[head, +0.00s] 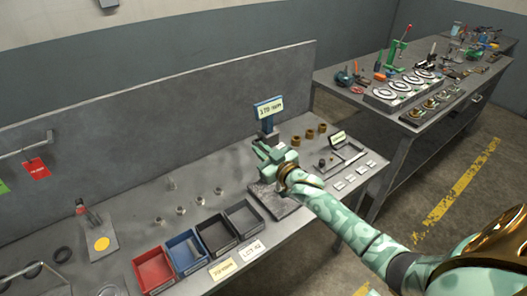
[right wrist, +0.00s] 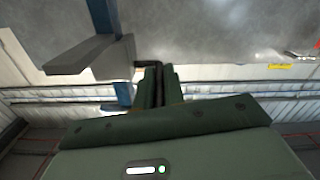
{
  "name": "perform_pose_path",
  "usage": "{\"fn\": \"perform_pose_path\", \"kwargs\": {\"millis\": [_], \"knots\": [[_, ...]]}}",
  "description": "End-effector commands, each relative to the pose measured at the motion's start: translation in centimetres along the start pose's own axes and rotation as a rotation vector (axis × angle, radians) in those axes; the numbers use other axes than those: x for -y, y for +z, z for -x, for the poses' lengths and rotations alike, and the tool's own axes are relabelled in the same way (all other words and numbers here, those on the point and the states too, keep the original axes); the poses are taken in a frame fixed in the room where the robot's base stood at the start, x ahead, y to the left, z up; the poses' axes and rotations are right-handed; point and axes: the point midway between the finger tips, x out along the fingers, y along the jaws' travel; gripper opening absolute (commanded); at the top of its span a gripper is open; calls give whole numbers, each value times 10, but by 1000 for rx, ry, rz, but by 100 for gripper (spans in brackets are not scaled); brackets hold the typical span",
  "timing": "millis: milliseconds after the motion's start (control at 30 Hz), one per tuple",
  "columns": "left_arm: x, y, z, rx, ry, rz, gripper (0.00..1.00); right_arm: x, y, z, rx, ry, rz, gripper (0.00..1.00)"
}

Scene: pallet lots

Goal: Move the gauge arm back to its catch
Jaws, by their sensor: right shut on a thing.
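The gauge stands on the bench in the head view, with a blue sign (head: 268,107) reading what looks like "170 mm" on top. My right gripper (head: 264,155) is at the gauge, just below the sign, and covers much of it. In the right wrist view the fingers (right wrist: 152,84) are shut on a thin dark bent piece (right wrist: 147,64), which seems to belong to the gauge arm (right wrist: 92,54), a grey bar with a blue edge. A blue post (right wrist: 101,16) rises behind the bar. I cannot make out the catch. My left gripper is not in view.
A dark plate (head: 283,207) lies under my right gripper. Red (head: 153,270), blue (head: 187,250) and dark bins line the bench front. Brass rings (head: 309,134) and a grey tray (head: 345,155) are to the right. A back panel (head: 150,115) closes the far side.

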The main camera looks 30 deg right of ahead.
Motion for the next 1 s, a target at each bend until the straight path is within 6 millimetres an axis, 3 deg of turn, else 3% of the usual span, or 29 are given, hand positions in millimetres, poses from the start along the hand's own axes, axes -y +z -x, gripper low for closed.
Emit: {"fn": "perform_pose_path", "kwargs": {"millis": [233,267,300,333,667,867,1000], "knots": [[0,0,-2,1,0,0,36,-2,-6,-2,-18,3,-1,0],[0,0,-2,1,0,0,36,-2,-6,-2,-19,3,-1,19],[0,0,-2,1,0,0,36,-2,-6,-2,-18,3,-1,30],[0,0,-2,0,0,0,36,-2,-6,-2,-17,3,-1,33],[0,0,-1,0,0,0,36,-1,-2,3,-9,2,0,33],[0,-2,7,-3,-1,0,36,-1,-3,38,-7,1,-1,33],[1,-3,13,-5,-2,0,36,-1,-2,78,-7,1,0,33]]}}
